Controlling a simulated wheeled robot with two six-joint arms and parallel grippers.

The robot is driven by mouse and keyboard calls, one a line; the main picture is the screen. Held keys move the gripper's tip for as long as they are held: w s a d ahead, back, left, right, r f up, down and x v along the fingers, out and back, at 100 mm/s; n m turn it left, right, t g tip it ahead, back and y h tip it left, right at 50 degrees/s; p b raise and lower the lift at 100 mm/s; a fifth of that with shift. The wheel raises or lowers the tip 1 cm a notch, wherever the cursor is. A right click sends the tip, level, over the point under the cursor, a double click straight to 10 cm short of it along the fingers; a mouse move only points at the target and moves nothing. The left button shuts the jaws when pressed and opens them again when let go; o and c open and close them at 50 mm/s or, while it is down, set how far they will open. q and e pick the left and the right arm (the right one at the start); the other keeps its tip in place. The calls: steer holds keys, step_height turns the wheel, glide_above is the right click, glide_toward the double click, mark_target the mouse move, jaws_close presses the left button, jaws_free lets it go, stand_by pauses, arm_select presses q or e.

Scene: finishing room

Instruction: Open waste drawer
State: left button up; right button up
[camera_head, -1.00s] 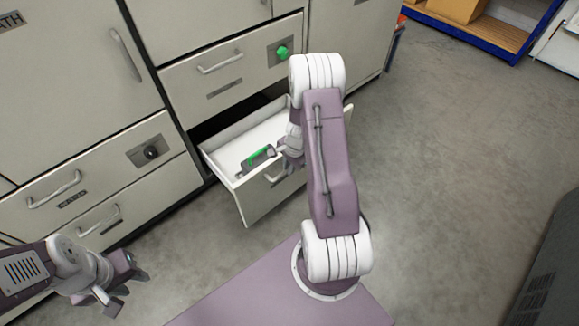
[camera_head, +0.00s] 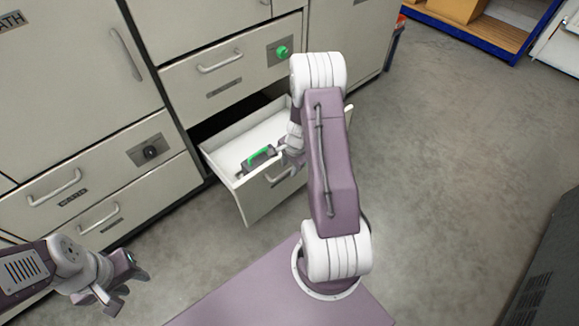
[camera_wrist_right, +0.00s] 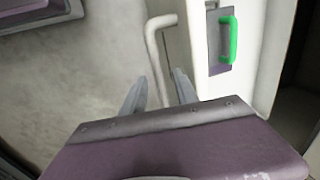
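A pale lower drawer (camera_head: 255,209) stands pulled out of the cabinet, and its dark interior gap shows behind it. I cannot read a waste label on it. Its bar handle (camera_head: 277,178) is partly hidden by my right arm; the handle also shows in the right wrist view (camera_wrist_right: 153,46). My right gripper (camera_head: 290,158) is at this handle. In the right wrist view its two fingers (camera_wrist_right: 160,88) are apart, one on each side of the bar's near end, with gaps visible. My left gripper (camera_head: 122,287) is at lower left, fingers apart and empty.
A dark item with a green handle (camera_head: 260,155) is at the open drawer's front edge. A closed drawer with a green knob (camera_head: 281,51) is above. Closed cabinet fronts (camera_head: 74,187) run left.

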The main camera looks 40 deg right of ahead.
step_height(320, 180, up, 8)
steer(key=s+p, duration=0.1)
steer(key=p, duration=0.3)
steer(key=shift+s+r, duration=0.15)
steer(key=shift+s, duration=0.15)
